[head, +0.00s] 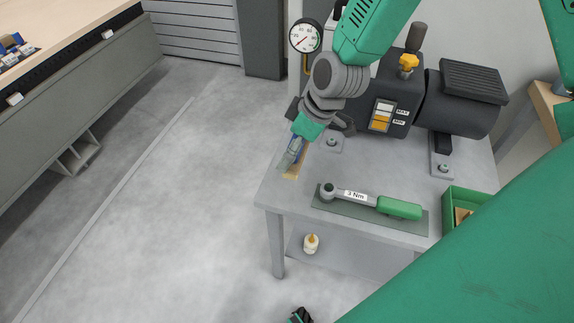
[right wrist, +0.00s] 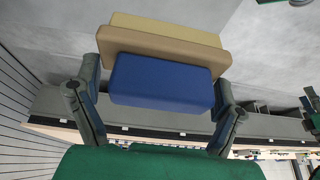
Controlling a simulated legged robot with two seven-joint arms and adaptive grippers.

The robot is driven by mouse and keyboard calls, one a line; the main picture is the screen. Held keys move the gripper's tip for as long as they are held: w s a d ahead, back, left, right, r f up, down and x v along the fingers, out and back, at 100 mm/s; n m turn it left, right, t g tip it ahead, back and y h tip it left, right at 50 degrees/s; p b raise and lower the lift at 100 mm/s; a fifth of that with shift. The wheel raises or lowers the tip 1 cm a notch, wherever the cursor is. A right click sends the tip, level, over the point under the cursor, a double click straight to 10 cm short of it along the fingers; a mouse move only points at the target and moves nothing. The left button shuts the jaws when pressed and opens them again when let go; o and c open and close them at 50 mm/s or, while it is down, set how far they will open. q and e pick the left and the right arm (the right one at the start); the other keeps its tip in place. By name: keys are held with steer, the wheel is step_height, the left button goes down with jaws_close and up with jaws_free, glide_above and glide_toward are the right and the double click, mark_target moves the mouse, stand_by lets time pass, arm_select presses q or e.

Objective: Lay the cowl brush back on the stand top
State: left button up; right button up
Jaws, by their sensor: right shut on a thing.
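My right gripper (head: 296,150) is shut on the cowl brush (head: 291,173), over the left front part of the stand top (head: 285,197). The right wrist view shows the brush's blue grip (right wrist: 162,82) between the two fingers, with a tan back and pale bristles beyond it. In the head view the fingers partly hide the brush, and I cannot tell whether it touches the stand top.
A torque wrench (head: 365,200) marked 3 Nm lies on a grey-green mat in front. A dark pump unit (head: 440,100) and a gauge (head: 305,36) stand behind. A green bin (head: 470,199) is at the right. A small pale bottle (head: 311,243) stands on the lower shelf.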

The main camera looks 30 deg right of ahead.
mark_target(302, 150)
steer(key=shift+s+f, duration=0.15)
steer(key=shift+f, duration=1.1)
steer(key=shift+a+f, duration=0.25)
steer(key=shift+f, duration=0.05)
steer(key=f, duration=0.1)
steer(key=f+b, duration=0.1)
steer(key=f, duration=0.1)
steer(key=shift+a, duration=0.4)
steer(key=shift+f, duration=0.2)
steer(key=shift+d, duration=0.25)
steer(key=o, duration=0.8)
steer(key=shift+d, duration=0.15)
steer(key=shift+o, duration=0.4)
steer(key=shift+d, duration=0.2)
steer(key=shift+a+r, duration=0.1)
steer(key=shift+a, duration=0.1)
steer(key=shift+r, duration=0.35)
steer(key=p+v, duration=0.2)
steer(key=v, duration=0.8)
steer(key=shift+s+d+r, duration=0.1)
steer(key=shift+d+r, duration=0.1)
steer(key=shift+d, duration=0.05)
steer(key=shift+s+r, duration=0.1)
steer(key=shift+r, duration=0.2)
arm_select(q)
steer(key=shift+s+a+r, duration=0.15)
steer(key=shift+a+r, duration=0.05)
steer(key=shift+r, duration=0.3)
